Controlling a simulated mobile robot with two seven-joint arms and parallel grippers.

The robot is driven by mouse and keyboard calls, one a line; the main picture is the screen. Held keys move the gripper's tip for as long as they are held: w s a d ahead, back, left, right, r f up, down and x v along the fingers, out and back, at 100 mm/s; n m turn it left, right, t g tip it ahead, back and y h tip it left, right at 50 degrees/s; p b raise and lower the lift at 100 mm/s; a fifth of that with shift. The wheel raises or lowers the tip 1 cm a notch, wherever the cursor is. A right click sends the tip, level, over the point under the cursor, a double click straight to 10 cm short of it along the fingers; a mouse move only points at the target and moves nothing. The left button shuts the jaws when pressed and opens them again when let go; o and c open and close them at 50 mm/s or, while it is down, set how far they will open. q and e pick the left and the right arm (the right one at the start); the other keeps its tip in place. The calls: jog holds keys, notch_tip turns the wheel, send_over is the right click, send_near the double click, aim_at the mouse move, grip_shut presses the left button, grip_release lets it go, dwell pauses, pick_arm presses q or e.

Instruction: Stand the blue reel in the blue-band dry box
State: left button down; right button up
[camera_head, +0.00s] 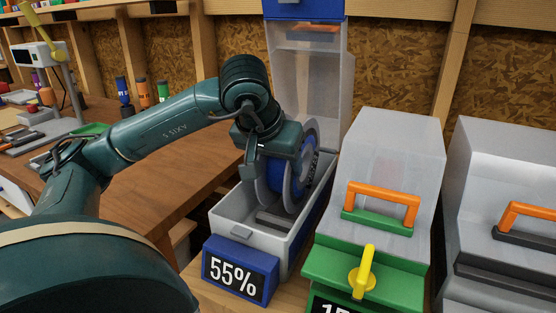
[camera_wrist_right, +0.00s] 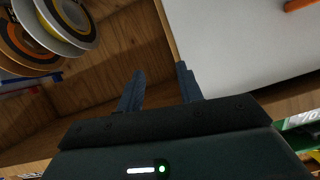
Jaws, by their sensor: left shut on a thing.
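The blue reel (camera_head: 272,174), with grey flanges, stands upright inside the open blue-band dry box (camera_head: 226,224), towards its back half. My left gripper (camera_head: 266,150) reaches over the box from the left and is shut on the reel from above; its fingertips are partly hidden. The box's clear lid (camera_head: 343,78) is swung up, its blue band at the top. Whether the reel touches the box floor is hard to tell. My right gripper (camera_wrist_right: 160,70) shows only in the right wrist view, its fingers apart with nothing between them.
A closed green dry box (camera_head: 380,215) with an orange handle and yellow latch stands right of the blue-band box; another closed box (camera_head: 510,205) stands further right. A 55% display (camera_head: 240,270) fronts the blue-band box. Spools (camera_wrist_right: 50,35) appear in the right wrist view.

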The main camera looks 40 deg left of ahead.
pick_arm(q)
jog(key=shift+f+b, duration=0.45)
jog(key=shift+f, duration=0.15)
pick_arm(e)
jog(key=shift+f, duration=0.6)
jog(key=shift+s+f, duration=0.1)
pick_arm(q)
grip_release()
jog(key=shift+f, duration=0.15)
pick_arm(e)
jog(key=shift+s+f, duration=0.1)
pick_arm(q)
jog(key=p+v, duration=0.4)
jog(key=v, duration=0.9)
jog(key=shift+s, duration=0.15)
pick_arm(e)
jog(key=r, duration=0.3)
jog(key=shift+w+a+r, duration=0.15)
jog(key=shift+w+r, duration=0.05)
jog(key=shift+r, duration=0.2)
